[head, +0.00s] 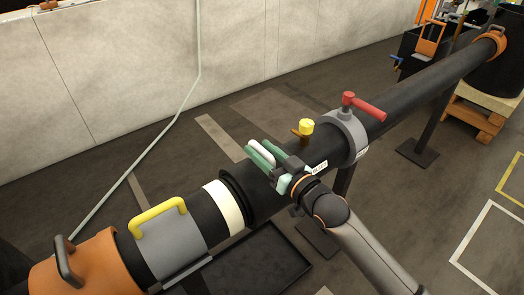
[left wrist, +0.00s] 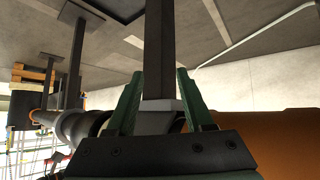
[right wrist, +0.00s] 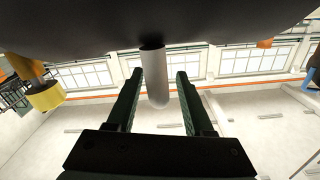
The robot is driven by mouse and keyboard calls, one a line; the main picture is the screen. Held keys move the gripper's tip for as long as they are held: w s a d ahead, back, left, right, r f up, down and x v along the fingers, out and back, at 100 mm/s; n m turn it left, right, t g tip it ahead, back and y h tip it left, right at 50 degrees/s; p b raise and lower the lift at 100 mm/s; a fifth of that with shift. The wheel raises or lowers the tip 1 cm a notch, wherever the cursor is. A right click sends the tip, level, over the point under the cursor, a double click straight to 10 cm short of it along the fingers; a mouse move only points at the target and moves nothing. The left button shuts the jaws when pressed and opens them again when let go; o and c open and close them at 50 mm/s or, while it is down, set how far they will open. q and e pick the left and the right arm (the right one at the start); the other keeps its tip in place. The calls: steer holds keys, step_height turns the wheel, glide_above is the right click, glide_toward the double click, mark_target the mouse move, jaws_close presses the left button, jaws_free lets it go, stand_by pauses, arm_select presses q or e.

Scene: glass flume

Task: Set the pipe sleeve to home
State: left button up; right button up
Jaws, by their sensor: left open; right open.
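The grey sleeve (head: 170,240) with a yellow handle (head: 158,212) sits around the dark pipe at lower left in the head view, between an orange sleeve (head: 85,270) and a white band (head: 222,208). My right gripper (head: 257,150) is open at a pale peg (head: 263,149) on the black pipe section. In the right wrist view the peg (right wrist: 156,80) stands between the open right fingers (right wrist: 157,77), with no clear contact. The left wrist view shows my open left fingers (left wrist: 160,72) below the orange sleeve (left wrist: 260,120). My left gripper is outside the head view.
A yellow knob (head: 306,126) and a grey collar (head: 347,135) with a red lever (head: 366,108) sit farther along the pipe. A dark tray (head: 262,268) lies under it. A dark support post (left wrist: 159,45) appears between the left fingers. Open floor lies behind the pipe.

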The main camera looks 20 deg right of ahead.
steer(key=shift+c, duration=0.4)
jaws_close()
steer(key=shift+a, duration=0.1)
stand_by(1.0)
